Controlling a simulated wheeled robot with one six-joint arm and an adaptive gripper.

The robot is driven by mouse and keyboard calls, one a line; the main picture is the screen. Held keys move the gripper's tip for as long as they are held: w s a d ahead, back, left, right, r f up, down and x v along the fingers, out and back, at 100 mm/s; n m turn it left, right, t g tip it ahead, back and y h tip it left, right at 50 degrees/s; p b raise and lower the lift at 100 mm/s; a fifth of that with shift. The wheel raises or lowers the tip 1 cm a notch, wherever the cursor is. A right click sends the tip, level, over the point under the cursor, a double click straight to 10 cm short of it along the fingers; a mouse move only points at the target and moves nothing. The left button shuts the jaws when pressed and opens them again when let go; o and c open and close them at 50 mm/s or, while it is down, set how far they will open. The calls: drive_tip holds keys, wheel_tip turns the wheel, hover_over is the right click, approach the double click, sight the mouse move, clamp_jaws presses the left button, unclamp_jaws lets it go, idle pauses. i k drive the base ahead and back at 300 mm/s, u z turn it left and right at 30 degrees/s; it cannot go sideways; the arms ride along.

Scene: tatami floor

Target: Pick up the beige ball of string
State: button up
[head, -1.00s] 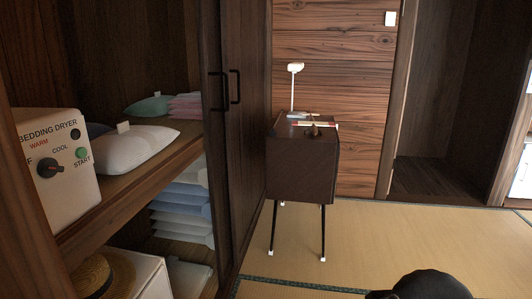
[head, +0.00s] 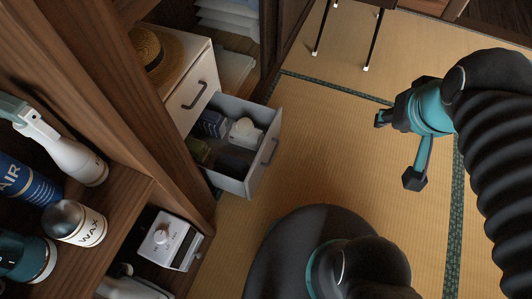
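I cannot make out a beige ball of string for certain in the head view. A pale rounded item (head: 244,131) lies in the open drawer (head: 231,181) of the white cabinet; I cannot tell what it is. My gripper (head: 398,150) is at the right, above the tatami, with its two dark fingertips spread wide and nothing between them. It is well to the right of the drawer.
The drawer also holds a blue box (head: 211,123) and other small items. A straw hat (head: 158,52) sits on the white cabinet (head: 190,97). A shelf at left holds bottles and a WAX can (head: 75,223). Thin table legs (head: 372,40) stand at the top. The tatami between is clear.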

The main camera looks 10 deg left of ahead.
sight(245, 126)
drive_tip(key=z, duration=0.95)
drive_tip(key=i, duration=2.4)
drive_tip(key=u, duration=5.25)
